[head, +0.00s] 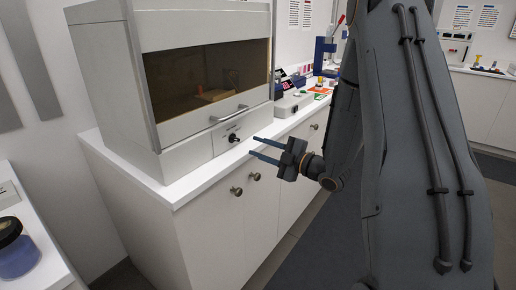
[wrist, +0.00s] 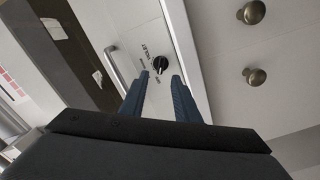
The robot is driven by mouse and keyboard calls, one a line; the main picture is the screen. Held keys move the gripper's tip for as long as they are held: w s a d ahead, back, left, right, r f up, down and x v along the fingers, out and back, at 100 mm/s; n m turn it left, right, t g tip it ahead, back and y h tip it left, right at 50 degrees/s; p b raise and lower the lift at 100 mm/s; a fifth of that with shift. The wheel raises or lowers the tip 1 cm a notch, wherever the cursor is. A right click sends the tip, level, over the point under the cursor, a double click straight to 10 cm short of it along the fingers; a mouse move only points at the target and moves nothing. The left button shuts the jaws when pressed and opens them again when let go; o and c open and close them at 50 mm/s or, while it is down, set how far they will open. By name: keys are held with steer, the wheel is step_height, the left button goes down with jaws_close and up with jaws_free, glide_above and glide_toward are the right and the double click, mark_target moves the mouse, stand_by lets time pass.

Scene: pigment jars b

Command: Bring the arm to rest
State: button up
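My gripper (head: 266,151) is at the centre of the head view, in front of the cabinet edge below the fume hood. Its two blue fingers are apart with nothing between them. In the wrist view the open fingers (wrist: 161,98) point toward a black knob (wrist: 161,63) on the hood's front panel. The knob also shows in the head view (head: 234,138), left of the fingertips. I cannot tell the exact gap to it. My dark grey arm fills the right of the head view.
The fume hood (head: 185,155) stands on a white counter, its glass sash down with a handle (head: 229,114). Cabinet doors with round knobs (head: 254,176) are below. A jar with blue contents (head: 16,252) stands at lower left. Open floor (head: 318,232) lies right of the cabinets.

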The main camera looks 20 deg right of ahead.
steer(key=s+d+f+m+g+h, duration=0.2)
steer(key=s+f+m+g+h, duration=0.45)
steer(key=m+h, duration=0.5)
steer(key=s+a+r+m+g, duration=0.1)
steer(key=s+a+m+g, duration=0.2)
steer(key=s, duration=0.8)
steer(key=s+a+r+m+g, duration=0.1)
steer(key=s+a+m+g, duration=0.2)
steer(key=s, duration=0.9)
steer(key=shift+a+m+g+y, duration=0.35)
steer(key=shift+m+g+y, duration=0.1)
steer(key=shift+m+g, duration=0.5)
steer(key=shift+r, duration=0.1)
